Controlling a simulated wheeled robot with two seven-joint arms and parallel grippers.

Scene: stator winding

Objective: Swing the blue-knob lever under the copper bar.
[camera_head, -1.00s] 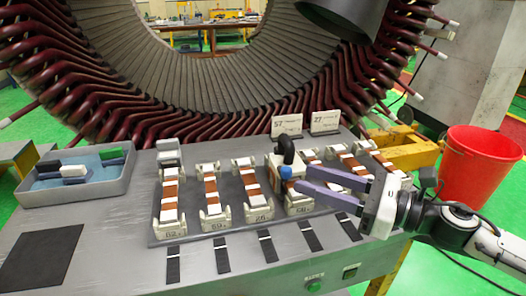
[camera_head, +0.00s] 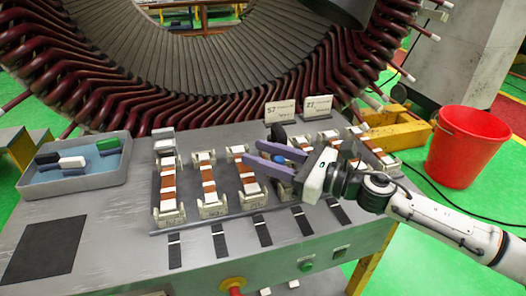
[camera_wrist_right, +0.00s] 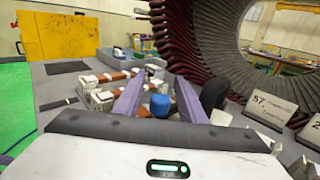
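The blue knob (camera_head: 279,159) shows between the two purple fingers of my right gripper (camera_head: 253,153). In the right wrist view the blue knob (camera_wrist_right: 159,106) stands between the spread fingers, with gaps on both sides. The fingers are open and reach past the knob to the left. A black curved part (camera_head: 279,136) rises behind the knob; it also shows in the right wrist view (camera_wrist_right: 214,92). Copper bars (camera_head: 208,182) lie in pale holders in a row of stations. The bar and holder at the knob's station are mostly hidden by my gripper. My left gripper is not in view.
The large stator (camera_head: 150,85) stands close behind the table (camera_head: 110,215). Two white label cards (camera_head: 318,106) stand behind the stations. A grey tray (camera_head: 75,187) with small blocks is at left, a red bucket (camera_head: 465,150) at right.

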